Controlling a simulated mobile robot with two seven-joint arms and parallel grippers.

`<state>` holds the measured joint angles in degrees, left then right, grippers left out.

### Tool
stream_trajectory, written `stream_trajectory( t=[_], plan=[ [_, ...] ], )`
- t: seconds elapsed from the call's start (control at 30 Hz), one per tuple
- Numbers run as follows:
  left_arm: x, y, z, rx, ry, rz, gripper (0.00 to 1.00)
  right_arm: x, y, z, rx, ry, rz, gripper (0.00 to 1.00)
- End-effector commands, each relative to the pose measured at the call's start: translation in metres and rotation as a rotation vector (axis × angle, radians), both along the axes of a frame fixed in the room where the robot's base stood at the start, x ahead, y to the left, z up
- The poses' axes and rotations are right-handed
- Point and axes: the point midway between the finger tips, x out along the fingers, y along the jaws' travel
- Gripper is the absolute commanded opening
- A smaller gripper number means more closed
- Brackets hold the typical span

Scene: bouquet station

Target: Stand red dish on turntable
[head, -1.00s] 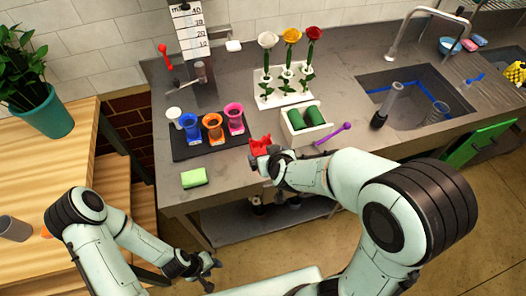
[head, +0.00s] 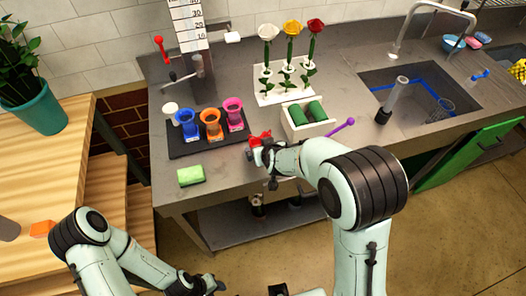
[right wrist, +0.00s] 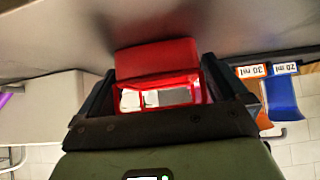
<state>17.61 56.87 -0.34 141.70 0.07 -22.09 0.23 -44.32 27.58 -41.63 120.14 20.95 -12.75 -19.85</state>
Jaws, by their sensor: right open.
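The red dish (head: 262,136) is on the grey counter near its front edge, partly hidden by my right gripper (head: 257,147). In the right wrist view the red dish (right wrist: 158,58) is a red boxy shape between the two dark fingers of my right gripper (right wrist: 160,95). That gripper is open around it, with a finger on each side; whether they touch it is unclear. My left gripper (head: 212,286) hangs low in front of the counter, away from the dish, and its jaws are too small to read. I cannot make out a turntable for certain.
A black tray (head: 183,150) with several coloured cups stands left of the dish. A green sponge (head: 191,176) lies near the front edge. A white box with green rolls (head: 290,127) and a purple tool (head: 338,130) are to the right. The sink (head: 430,85) is farther right.

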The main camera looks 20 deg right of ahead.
Motion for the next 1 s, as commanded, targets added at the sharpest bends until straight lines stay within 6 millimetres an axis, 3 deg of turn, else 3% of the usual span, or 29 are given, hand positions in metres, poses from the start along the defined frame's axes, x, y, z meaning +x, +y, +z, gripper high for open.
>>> stream_trajectory(
  t=[0.23, 0.53, 0.83, 1.0],
  plan=[
    [0.001, 0.0, 0.001, 0.001, -0.002, 0.001, 0.43, 0.002, 0.0, 0.001, 0.001, -0.001, 0.001, 1.0],
    [0.001, 0.0, 0.001, 0.001, -0.002, 0.001, 0.43, 0.002, 0.0, 0.001, 0.0, -0.001, 0.0, 0.02],
    [0.002, 0.0, 0.002, 0.0, -0.002, 0.0, 0.43, 0.003, 0.0, 0.004, 0.001, -0.004, 0.001, 0.0],
    [0.009, 0.0, 0.011, 0.0, -0.01, 0.0, 0.43, 0.004, 0.001, 0.019, -0.001, -0.006, 0.002, 0.0]
  ],
)
